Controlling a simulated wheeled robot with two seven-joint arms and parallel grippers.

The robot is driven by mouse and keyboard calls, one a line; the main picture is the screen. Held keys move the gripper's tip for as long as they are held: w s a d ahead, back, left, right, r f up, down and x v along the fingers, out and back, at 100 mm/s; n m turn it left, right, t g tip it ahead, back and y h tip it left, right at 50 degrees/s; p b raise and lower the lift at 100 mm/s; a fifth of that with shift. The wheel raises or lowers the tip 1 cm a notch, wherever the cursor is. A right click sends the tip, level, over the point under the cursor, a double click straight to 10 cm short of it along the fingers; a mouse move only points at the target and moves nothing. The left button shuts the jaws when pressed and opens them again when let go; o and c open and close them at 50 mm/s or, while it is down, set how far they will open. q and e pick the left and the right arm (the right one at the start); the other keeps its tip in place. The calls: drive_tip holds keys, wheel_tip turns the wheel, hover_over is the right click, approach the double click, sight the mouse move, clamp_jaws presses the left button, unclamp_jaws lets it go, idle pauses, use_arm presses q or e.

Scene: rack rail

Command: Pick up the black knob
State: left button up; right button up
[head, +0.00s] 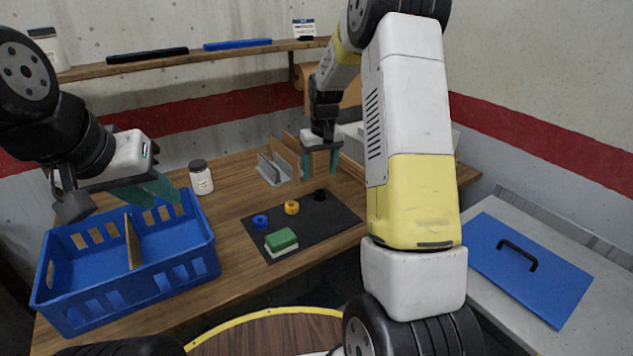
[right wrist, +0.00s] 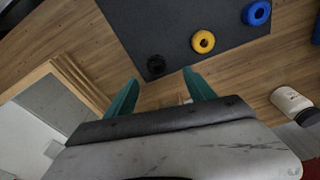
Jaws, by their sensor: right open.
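The black knob (head: 320,195) is a small round piece at the back right of the dark mat (head: 335,217). The knob also shows in the right wrist view (right wrist: 156,66), near the mat's corner. My right gripper (head: 320,163) is open and empty, above the table near the knob, fingers pointing down. In the right wrist view the knob appears just beyond and between the two teal fingertips (right wrist: 162,76), with no contact visible. My left gripper (head: 158,190) is over the blue crate (head: 190,270); its finger gap is unclear.
A yellow ring (head: 291,207), a blue ring (head: 260,221) and a green-and-white sponge (head: 281,241) share the mat. A white jar (head: 201,177) stands beside the crate. A wooden and grey rack (head: 281,166) stands behind the mat. A blue panel with a black handle (head: 529,266) lies right.

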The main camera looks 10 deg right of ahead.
sight(320, 192)
drive_tip(key=shift+w+d+f, duration=0.15)
drive_tip(key=shift+w+f, duration=0.05)
drive_tip(key=shift+f, duration=0.3)
drive_tip(key=shift+w+d+f, duration=0.1)
drive_tip(key=shift+w+f, duration=0.1)
drive_tip(key=shift+f, duration=0.25)
drive_tip(key=f, duration=0.4)
drive_tip(key=w+f, duration=0.1)
drive_tip(key=f, duration=0.2)
drive_tip(key=shift+c, duration=0.2)
clamp_jaws()
